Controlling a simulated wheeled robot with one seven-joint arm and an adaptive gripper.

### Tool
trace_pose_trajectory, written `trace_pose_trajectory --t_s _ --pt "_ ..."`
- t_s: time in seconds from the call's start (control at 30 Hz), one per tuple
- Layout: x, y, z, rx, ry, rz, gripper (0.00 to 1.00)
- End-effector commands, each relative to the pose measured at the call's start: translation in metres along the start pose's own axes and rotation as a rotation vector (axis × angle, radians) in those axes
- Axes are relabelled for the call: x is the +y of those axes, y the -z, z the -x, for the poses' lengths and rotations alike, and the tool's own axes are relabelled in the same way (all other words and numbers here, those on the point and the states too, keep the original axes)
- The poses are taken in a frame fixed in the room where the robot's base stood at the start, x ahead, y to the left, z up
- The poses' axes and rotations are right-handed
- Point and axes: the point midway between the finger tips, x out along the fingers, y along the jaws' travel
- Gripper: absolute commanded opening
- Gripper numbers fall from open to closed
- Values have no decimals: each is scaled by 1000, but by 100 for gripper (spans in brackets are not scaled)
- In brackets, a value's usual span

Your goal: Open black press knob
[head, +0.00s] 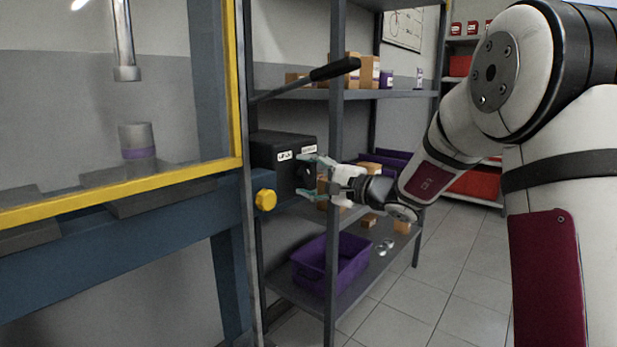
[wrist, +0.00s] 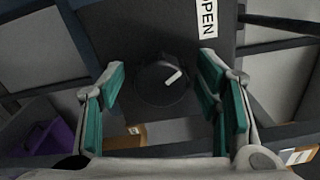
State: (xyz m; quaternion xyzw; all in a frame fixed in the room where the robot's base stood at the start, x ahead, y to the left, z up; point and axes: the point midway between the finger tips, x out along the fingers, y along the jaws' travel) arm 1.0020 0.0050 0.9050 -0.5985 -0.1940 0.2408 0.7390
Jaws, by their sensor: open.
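The black press knob (wrist: 160,84) is a round dark knob with a white pointer mark, on the front of a black box (wrist: 150,30). The box also shows in the head view (head: 273,149), mounted on the blue press frame, with two white labels. A white label reading "OPEN" (wrist: 207,20) is at its upper right in the wrist view. My gripper (head: 312,176) is open in front of the box. In the wrist view my gripper (wrist: 163,95) has its teal-padded fingers on either side of the knob, with visible space between. I cannot tell whether the fingertips reach past the knob's face.
A yellow knob (head: 265,200) sits below the box. A black-gripped lever (head: 334,69) sticks out above it. A yellow-edged clear guard (head: 120,197) is at left. Grey shelves with a purple bin (head: 331,265) and cartons stand close behind my arm. Floor is clear at lower right.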

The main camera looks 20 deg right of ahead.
Motion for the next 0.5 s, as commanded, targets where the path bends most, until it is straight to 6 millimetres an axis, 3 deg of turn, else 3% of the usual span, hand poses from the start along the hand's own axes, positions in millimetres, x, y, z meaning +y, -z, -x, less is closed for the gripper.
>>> trace_pose_trajectory --t_s 0.23,0.5 --pt "-1 0 13 2 2 0 58" --pt "-1 1 66 4 1 0 58"
